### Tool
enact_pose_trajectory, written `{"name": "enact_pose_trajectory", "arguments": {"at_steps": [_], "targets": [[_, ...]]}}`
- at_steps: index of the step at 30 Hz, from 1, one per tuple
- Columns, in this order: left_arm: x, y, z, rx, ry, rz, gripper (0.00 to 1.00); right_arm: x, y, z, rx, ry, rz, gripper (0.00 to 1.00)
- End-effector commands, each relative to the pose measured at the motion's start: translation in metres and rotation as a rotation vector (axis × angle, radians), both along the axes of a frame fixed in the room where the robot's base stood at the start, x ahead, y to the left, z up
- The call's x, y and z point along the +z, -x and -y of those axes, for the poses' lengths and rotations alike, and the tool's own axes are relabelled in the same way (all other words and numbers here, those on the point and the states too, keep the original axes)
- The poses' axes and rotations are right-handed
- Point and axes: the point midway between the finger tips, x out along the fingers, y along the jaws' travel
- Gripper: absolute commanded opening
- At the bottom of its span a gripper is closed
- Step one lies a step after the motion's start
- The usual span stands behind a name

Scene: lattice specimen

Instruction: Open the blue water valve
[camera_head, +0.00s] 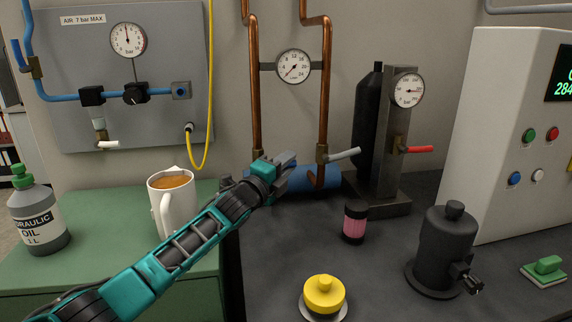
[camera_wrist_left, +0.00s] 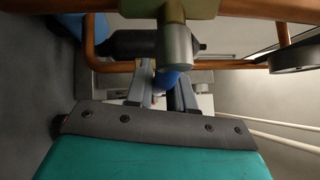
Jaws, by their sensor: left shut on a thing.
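My left gripper (camera_head: 285,165) reaches in from the left to the lower end of the left copper pipe (camera_head: 254,100). Its jaws are shut on the blue valve lever, and only a little of the lever (camera_head: 292,163) shows past them. In the left wrist view the blue lever (camera_wrist_left: 168,79) lies between the two fingers (camera_wrist_left: 163,92), below a brass valve body (camera_wrist_left: 180,8). The gripper hides most of the lever and the valve in the head view. My right gripper is not in view.
A pale grey lever (camera_head: 343,155) sits on the right copper pipe. A blue cylinder (camera_head: 318,181) lies behind my gripper. A white mug (camera_head: 172,203) stands close to my left arm. A pink-banded jar (camera_head: 355,222) and a yellow knob (camera_head: 323,294) stand on the dark bench.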

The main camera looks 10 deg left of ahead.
Motion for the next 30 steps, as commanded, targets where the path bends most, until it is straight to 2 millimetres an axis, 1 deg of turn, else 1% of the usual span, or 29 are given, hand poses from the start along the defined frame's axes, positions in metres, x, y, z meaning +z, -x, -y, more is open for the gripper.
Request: {"name": "enact_pose_trajectory", "arguments": {"at_steps": [11, 16, 20, 27, 30], "targets": [[-0.001, 0.000, 0.000, 0.001, 0.001, 0.000, 0.00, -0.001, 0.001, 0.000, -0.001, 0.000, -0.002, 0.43], [-0.001, 0.000, 0.000, 0.000, 0.028, 0.011, 0.00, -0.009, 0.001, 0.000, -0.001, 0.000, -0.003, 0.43], [0.000, 0.000, 0.000, 0.001, 0.081, 0.033, 0.00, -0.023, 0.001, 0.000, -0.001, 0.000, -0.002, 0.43], [0.008, 0.001, -0.002, 0.000, 0.238, 0.101, 0.00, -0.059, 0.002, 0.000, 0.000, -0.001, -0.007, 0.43], [0.012, 0.001, -0.003, 0.000, 0.309, 0.129, 0.00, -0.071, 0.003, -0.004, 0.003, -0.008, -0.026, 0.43]]}}
